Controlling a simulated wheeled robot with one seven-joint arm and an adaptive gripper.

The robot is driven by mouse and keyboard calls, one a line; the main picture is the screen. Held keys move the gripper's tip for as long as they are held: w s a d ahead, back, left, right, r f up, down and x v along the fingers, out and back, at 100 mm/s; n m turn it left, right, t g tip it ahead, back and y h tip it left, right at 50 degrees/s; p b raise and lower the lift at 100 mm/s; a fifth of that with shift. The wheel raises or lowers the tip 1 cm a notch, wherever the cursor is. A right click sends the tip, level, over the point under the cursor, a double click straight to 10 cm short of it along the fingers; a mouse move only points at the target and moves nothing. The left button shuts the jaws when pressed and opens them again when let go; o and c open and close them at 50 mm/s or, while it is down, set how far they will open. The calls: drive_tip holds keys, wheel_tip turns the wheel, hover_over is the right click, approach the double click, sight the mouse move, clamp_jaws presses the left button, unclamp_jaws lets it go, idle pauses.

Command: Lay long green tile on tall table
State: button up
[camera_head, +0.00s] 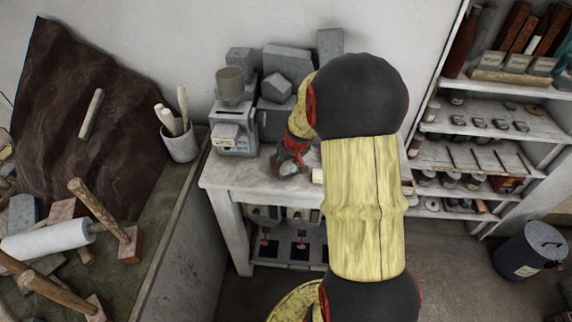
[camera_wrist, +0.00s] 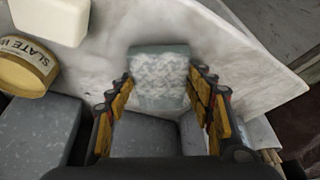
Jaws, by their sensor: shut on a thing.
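A pale grey-green speckled tile (camera_wrist: 160,72) sits between the two yellow-padded fingers of my gripper (camera_wrist: 166,84) in the wrist view. My gripper is shut on it, and it reaches out past the fingertips over a white marbled surface (camera_wrist: 245,35). In the head view my gripper (camera_head: 289,164) is low over the white table (camera_head: 222,178) against the wall. My arm hides much of the table's right part. I cannot tell whether the tile touches the tabletop.
A grey machine (camera_head: 235,135) and grey stone blocks (camera_head: 287,62) crowd the table's back. The wrist view shows a yellow-rimmed tub (camera_wrist: 25,68), a white block (camera_wrist: 52,18) and a grey block (camera_wrist: 45,138). Shelves (camera_head: 480,152) stand right; a cluttered bench (camera_head: 150,205) stands left.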

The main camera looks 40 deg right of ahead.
drive_tip(key=shift+f+b, duration=0.55)
drive_tip(key=shift+b, duration=0.15)
drive_tip(key=o, duration=1.6)
drive_tip(key=shift+o, duration=0.2)
drive_tip(key=shift+f, duration=0.1)
drive_tip(key=shift+r+p, duration=1.15)
drive_tip(key=shift+r, duration=0.9)
